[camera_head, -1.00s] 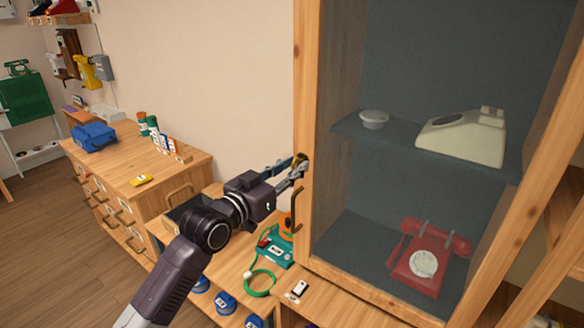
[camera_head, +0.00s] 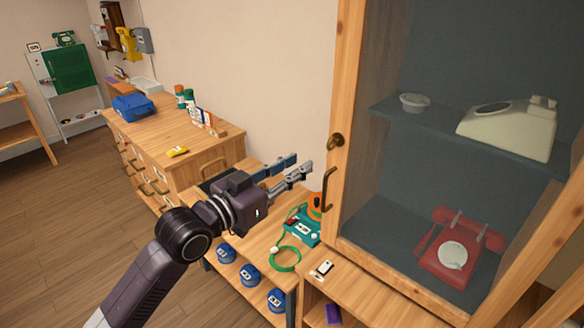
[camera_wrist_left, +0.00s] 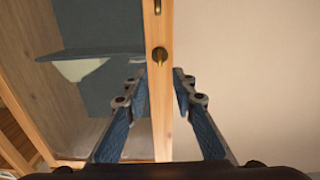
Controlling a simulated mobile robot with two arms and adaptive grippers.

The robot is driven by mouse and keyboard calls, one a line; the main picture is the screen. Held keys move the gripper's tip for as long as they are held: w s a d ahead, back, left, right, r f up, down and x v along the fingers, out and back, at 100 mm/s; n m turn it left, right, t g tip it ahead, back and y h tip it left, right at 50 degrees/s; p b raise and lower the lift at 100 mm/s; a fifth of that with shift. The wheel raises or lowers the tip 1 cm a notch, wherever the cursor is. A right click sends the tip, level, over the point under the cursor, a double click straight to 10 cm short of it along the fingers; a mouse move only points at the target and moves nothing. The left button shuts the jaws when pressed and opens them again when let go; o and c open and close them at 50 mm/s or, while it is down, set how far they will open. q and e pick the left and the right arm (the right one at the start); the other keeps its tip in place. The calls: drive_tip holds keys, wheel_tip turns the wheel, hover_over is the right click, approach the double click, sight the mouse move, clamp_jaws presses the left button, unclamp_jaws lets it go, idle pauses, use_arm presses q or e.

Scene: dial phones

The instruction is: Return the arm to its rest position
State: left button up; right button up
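My left gripper (camera_head: 304,167) is open and empty in the head view, to the left of the glass-fronted cabinet (camera_head: 345,95). A brass knob (camera_head: 337,140) on the cabinet's left frame is apart from the fingertips. In the left wrist view the two open fingers (camera_wrist_left: 153,88) show either side of the wooden frame (camera_wrist_left: 161,120), with the knob (camera_wrist_left: 160,55) beyond them. A curved handle (camera_head: 327,188) sits below the knob. The cabinet door looks closed. My right gripper is not in view.
A cream phone (camera_head: 510,128) and a red dial phone (camera_head: 455,245) stand inside the cabinet. Below my left arm are a teal device (camera_head: 303,228), a green cable (camera_head: 285,259) and several blue objects (camera_head: 250,274). A drawer chest (camera_head: 155,140) stands left. Open floor (camera_head: 50,235) lies further left.

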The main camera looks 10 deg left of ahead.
use_arm(q)
drive_tip(key=shift+s+a, duration=0.15)
drive_tip(key=shift+s, duration=0.15)
